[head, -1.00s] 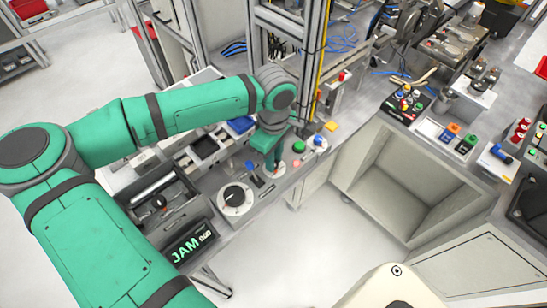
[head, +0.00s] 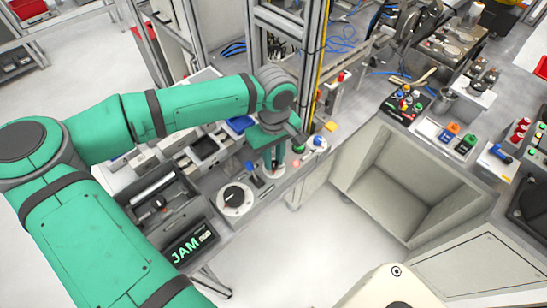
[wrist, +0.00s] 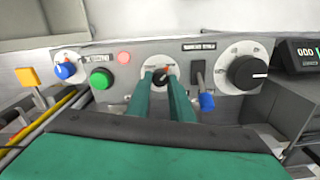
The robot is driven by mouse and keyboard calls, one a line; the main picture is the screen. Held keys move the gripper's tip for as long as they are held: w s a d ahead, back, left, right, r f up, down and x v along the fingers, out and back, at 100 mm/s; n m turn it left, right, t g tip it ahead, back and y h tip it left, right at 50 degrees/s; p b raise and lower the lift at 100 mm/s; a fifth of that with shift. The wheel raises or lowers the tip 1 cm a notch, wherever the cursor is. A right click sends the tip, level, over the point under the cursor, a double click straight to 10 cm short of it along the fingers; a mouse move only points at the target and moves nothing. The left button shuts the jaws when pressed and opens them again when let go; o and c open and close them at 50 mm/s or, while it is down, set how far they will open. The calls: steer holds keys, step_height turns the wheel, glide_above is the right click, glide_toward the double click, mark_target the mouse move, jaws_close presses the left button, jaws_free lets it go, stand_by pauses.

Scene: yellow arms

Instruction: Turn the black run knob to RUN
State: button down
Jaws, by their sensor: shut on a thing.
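A small black knob (wrist: 160,78) with a red pointer sits on a round white dial in the grey control panel. In the wrist view my gripper (wrist: 164,82) has its two green fingers closed on the sides of this knob, partly covering it and its dial. The pointer's exact angle is hard to tell. In the head view my gripper (head: 273,165) reaches down onto the panel, and its fingers mostly hide the small knob. The lettering around the dial is too small to read.
A larger black knob (wrist: 246,72) and a blue-tipped lever (wrist: 207,102) are right of the fingers in the wrist view. A green button (wrist: 101,79) and a blue knob (wrist: 65,69) are left. A display (head: 193,240) reads JAM.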

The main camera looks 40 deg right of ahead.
mark_target(273, 163)
steer(key=c, duration=1.6)
jaws_free()
steer(key=shift+o, duration=0.2)
steer(key=shift+r, duration=0.1)
step_height(273, 163, up, 11)
steer(key=shift+f, duration=0.2)
steer(key=shift+a, duration=0.1)
